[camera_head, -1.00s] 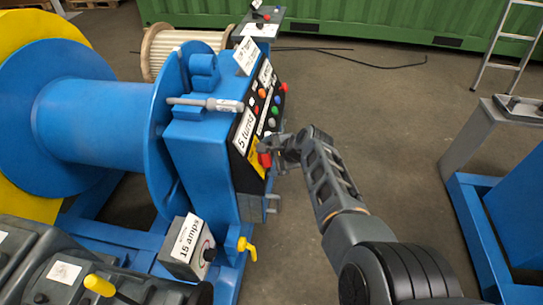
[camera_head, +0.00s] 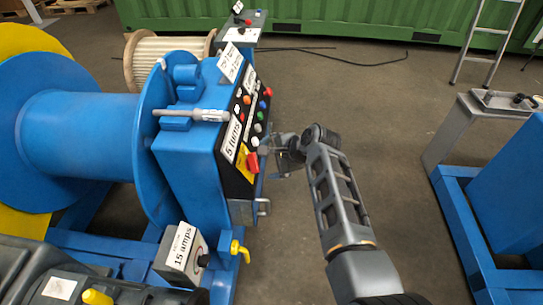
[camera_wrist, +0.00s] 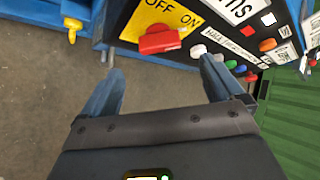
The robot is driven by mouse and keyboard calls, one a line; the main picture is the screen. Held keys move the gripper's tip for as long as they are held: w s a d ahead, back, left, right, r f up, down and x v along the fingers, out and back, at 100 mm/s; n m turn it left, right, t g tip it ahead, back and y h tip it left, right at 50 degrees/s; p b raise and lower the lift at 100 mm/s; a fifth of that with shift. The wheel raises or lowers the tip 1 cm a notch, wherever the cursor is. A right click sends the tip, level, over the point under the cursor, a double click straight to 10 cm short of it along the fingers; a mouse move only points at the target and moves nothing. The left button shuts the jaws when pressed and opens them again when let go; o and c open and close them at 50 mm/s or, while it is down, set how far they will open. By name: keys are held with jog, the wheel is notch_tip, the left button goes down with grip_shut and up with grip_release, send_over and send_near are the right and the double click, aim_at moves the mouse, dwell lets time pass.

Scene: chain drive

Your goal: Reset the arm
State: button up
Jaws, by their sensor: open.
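My gripper (camera_wrist: 160,88) is open and empty in the wrist view, its two fingers spread apart. In the head view my gripper (camera_head: 275,150) is at the end of my arm, just right of the blue machine's control panel (camera_head: 247,128). A red switch handle (camera_wrist: 160,40) on a yellow OFF/ON plate (camera_wrist: 160,17) lies beyond the fingertips in the wrist view. The handle also shows in the head view (camera_head: 253,162). The handle lies across the plate between the words and is apart from the fingers.
Beside the switch are white, green and orange buttons (camera_wrist: 268,45). A yellow valve handle (camera_head: 240,250) and a 15 amps box (camera_head: 182,252) sit lower on the machine. A blue-framed stand (camera_head: 470,190) is at right. Open floor (camera_head: 370,110) lies between.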

dwell(0.5)
jog(key=s+d+f+n+t+h, duration=0.2)
jog(key=s+d+f, duration=0.3)
jog(key=s+d, duration=0.35)
jog(key=s+d+f+n+t+h, duration=0.1)
jog(key=s+d+f+h, duration=0.1)
jog(key=s+d+f, duration=0.65)
jog(key=s+d+r+n+t+h, duration=0.1)
jog(key=s+d+r+n+t, duration=0.15)
jog(key=s+d, duration=0.5)
jog(key=s+d+r+n+t+h, duration=0.1)
jog(key=s+r+n, duration=0.1)
jog(key=s+r, duration=0.5)
jog(key=s+d+r+n+t, duration=0.15)
jog(key=s+r, duration=0.25)
jog(key=s, duration=0.8)
jog(key=s+a+r+n, duration=0.1)
jog(key=s+r, duration=0.4)
jog(key=r, duration=0.4)
jog(key=s+a+r+n+t, duration=0.1)
jog(key=s+r+n, duration=0.1)
jog(key=s+r, duration=0.3)
notch_tip(320, 180, up, 4)
jog(key=shift+s+f+t+h, duration=0.1)
jog(key=shift+s+t+h, duration=0.2)
jog(key=shift+s+h, duration=0.1)
jog(key=shift+a, duration=0.1)
jog(key=shift+c, duration=0.3)
